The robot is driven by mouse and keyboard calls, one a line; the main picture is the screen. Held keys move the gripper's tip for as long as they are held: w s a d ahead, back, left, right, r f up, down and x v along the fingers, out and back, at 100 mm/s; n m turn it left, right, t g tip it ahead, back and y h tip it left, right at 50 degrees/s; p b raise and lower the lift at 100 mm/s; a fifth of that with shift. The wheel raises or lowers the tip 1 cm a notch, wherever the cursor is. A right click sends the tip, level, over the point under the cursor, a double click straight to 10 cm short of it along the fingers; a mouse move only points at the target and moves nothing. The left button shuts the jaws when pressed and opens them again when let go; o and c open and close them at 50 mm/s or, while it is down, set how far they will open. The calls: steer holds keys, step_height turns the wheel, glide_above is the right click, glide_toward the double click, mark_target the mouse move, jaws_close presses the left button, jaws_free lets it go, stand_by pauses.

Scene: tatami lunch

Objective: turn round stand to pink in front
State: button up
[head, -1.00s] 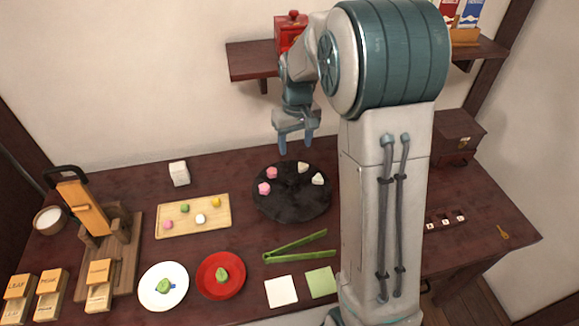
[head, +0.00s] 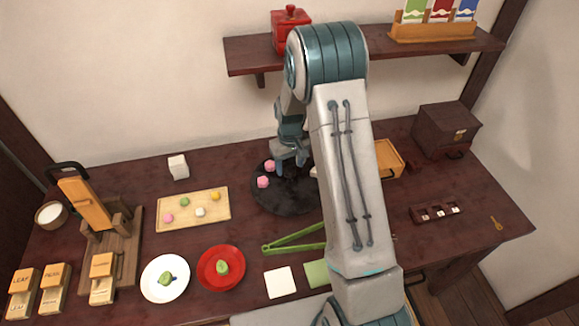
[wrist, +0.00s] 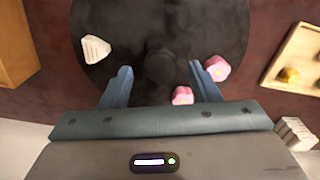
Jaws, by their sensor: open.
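The round stand (head: 283,204) is a dark disc on the table, partly hidden by my arm in the head view. Two pink sweets, one at the back (head: 269,165) and one nearer (head: 263,182), sit on its left side. In the wrist view the pink sweets (wrist: 217,68) lie by the right finger, one partly behind the gripper body. A white sweet (wrist: 96,48) lies on the stand beyond the left finger. My gripper (wrist: 160,88) is open and points down over the stand, its fingers either side of a dark central knob (wrist: 160,64). Contact cannot be told.
A wooden tray (head: 222,212) with small sweets is left of the stand. Green tongs (head: 290,247), a red plate (head: 203,275) and a white plate (head: 150,288) lie in front. A shelf (head: 240,58) overhangs behind. A dark chest (head: 440,130) stands at right.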

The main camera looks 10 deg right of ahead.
steer(key=shift+f, duration=1)
jaws_close()
